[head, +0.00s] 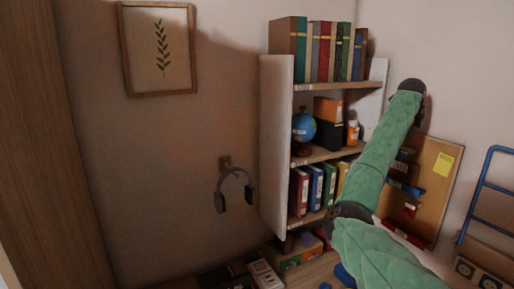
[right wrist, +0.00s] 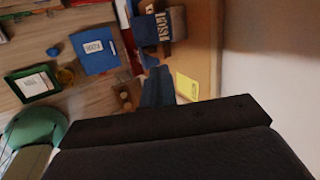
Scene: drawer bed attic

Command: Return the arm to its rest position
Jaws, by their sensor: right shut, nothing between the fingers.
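My right arm, in a green quilted sleeve, comes in from the lower right of the head view. It bends at a dark joint and reaches up in front of the shelf's right side to a dark wrist end. In the right wrist view my right gripper (right wrist: 158,72) is shut, its blue-grey fingers together with nothing between them. My left gripper is not in view.
A bookshelf (head: 277,150) holds books, a globe (head: 304,126) and binders. A corkboard (head: 437,185) hangs to the right, near a blue metal frame (head: 476,196). Headphones (head: 235,190) hang on the wall.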

